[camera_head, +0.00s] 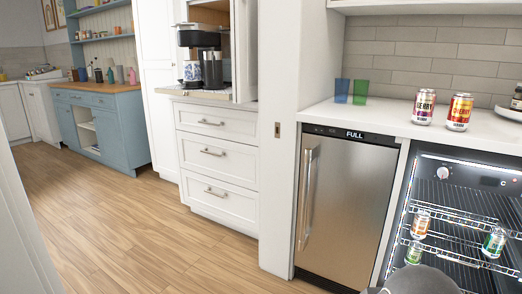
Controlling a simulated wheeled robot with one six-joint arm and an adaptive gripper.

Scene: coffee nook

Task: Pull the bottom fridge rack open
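The fridge (472,165) stands at the right under the white counter, with its dark lit inside showing. I cannot tell whether clear glass covers its front. An upper wire rack (455,212) and a lower wire rack (462,259) show inside. Several cans are in it, including an orange-and-white can (420,223), a green can (413,252) and a white-and-green can (494,242). The fridge's lowest part is cut off by the frame edge and partly hidden by a dark grey rounded part, probably of my arm. My gripper is not in view.
A closed steel appliance (345,205) with a vertical handle (308,195) stands left of the fridge. Two cans (424,107) (459,112) and two cups (351,91) stand on the counter (395,120). White drawers (215,155) are further left. Wooden floor (130,225) is clear at left.

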